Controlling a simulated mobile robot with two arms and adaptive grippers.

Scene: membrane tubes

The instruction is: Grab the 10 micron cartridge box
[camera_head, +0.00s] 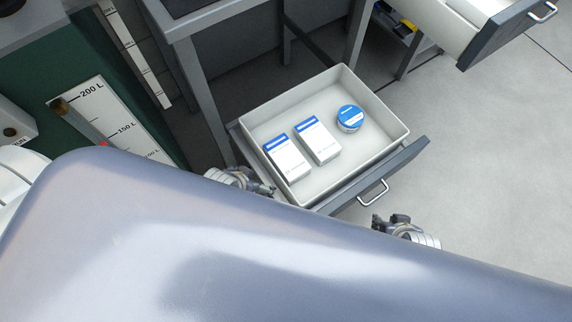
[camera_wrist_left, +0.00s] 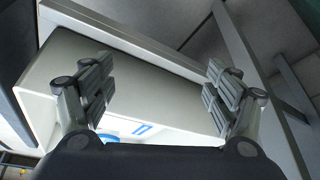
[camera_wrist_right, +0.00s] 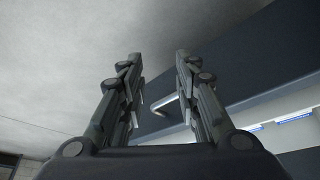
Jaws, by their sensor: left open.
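Two white boxes with blue tops, a left one (camera_head: 286,160) and a right one (camera_head: 318,140), lie side by side in the open drawer (camera_head: 378,143). Their print is too small to tell which is the 10 micron cartridge box. My left gripper (camera_head: 266,189) is open and empty by the drawer's left front corner, apart from the boxes. In the left wrist view its fingers (camera_wrist_left: 160,78) are wide apart, with blue-and-white print (camera_wrist_left: 142,129) low between them. My right gripper (camera_head: 382,222) is open and empty outside the drawer front; its fingers (camera_wrist_right: 157,68) are apart.
A round blue-and-white tin (camera_head: 349,118) stands at the right in the drawer. The drawer handle (camera_head: 373,194) is near my right gripper. A second open drawer (camera_head: 478,35) juts out at top right. A grey table frame (camera_head: 203,95) stands behind left. Floor at right is clear.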

